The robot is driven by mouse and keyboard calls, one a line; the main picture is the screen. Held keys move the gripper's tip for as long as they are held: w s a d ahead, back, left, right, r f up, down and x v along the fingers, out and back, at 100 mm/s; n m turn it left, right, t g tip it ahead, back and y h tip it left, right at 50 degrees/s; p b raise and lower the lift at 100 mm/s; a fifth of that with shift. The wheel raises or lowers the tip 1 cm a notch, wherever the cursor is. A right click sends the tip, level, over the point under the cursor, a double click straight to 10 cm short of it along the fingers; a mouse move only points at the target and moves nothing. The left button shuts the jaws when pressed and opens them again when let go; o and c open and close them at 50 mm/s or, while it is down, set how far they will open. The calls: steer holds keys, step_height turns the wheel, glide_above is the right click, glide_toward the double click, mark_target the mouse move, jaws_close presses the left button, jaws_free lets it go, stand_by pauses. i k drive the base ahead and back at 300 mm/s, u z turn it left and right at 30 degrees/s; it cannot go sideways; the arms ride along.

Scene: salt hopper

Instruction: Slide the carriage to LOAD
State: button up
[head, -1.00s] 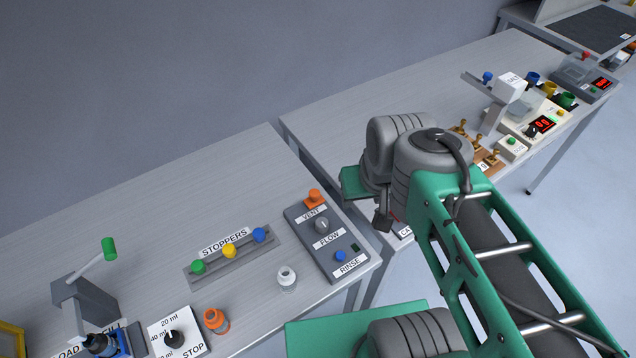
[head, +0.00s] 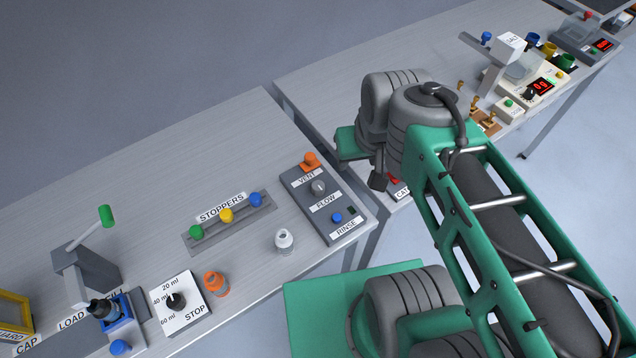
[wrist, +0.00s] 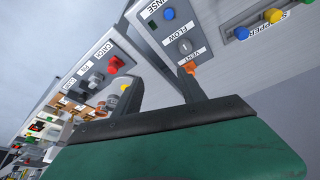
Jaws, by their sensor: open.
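The carriage (head: 124,332) is a blue block with a blue knob (head: 120,347) at its front, at the lower left of the head view. A dark-topped bottle (head: 104,308) stands in it.
A dial box marked STOP (head: 181,303), an orange bottle (head: 215,284) and a white bottle (head: 284,241) stand right of the carriage. The stopper rack (head: 228,222) and the VENT/FLOW/RINSE panel (head: 325,205) lie behind. A yellow frame (head: 14,312) stands at far left.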

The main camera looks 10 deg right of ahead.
mark_target(126, 338)
steer(key=k, duration=0.5)
steer(key=z, duration=0.75)
steer(key=i, duration=0.3)
steer(key=u, duration=2.3)
steer(key=i, duration=0.35)
steer(key=u, duration=1.05)
